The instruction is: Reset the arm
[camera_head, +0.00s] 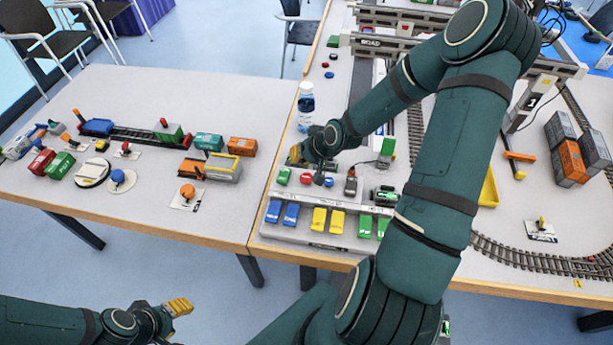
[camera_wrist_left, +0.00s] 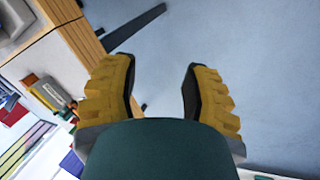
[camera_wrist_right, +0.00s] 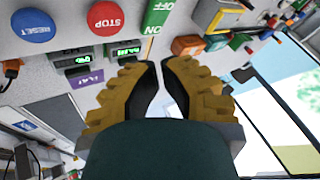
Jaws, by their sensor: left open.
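My left gripper (camera_head: 176,307) is open and empty over the floor in front of the left table, low in the head view. Its yellow fingers (camera_wrist_left: 158,85) stand wide apart in the left wrist view, with floor between them. My right arm (camera_head: 450,170) crosses the right table. My right gripper (camera_head: 297,155) is over the table near a control panel. In the right wrist view its fingers (camera_wrist_right: 160,70) meet almost at the tips, with no object visible between them. A red STOP button (camera_wrist_right: 106,18), a blue button (camera_wrist_right: 33,25) and a green ON label (camera_wrist_right: 158,14) show beyond them.
A bottle (camera_head: 306,105) stands close behind the right gripper. Model tracks (camera_head: 545,255), a crane (camera_head: 530,100) and dark and orange containers (camera_head: 570,162) fill the right side. The left table (camera_head: 120,90) holds several model vehicles. Floor is free in front.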

